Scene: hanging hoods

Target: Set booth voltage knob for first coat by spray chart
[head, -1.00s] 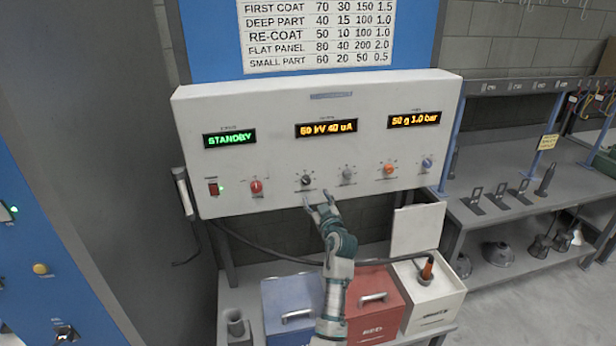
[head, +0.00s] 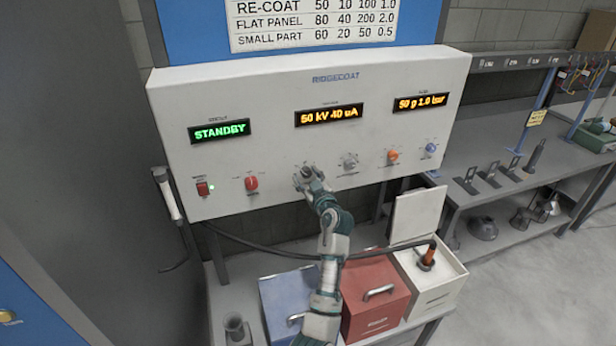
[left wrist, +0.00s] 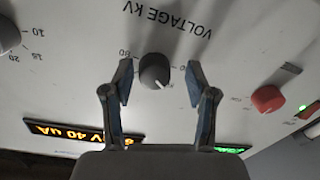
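The black voltage knob (left wrist: 154,72), under the label "VOLTAGE KV" (left wrist: 166,20), sits between the fingers of my left gripper (left wrist: 159,80) in the left wrist view. The fingers are open, with a gap on each side of the knob. In the head view my left gripper (head: 308,178) is at the panel front and mostly hides this knob. The middle display (head: 329,115) reads about 50 or 60 kV, 40 uA. The spray chart (head: 312,20) shows its lower rows; the first coat row is out of view now. My right gripper is not in view.
The grey control panel (head: 300,150) has a red knob (head: 251,183) left of my gripper, and grey (head: 349,161), orange (head: 393,155) and blue (head: 430,149) knobs to its right. Blue, red and white bins stand below. The status display (head: 219,131) reads STANDBY.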

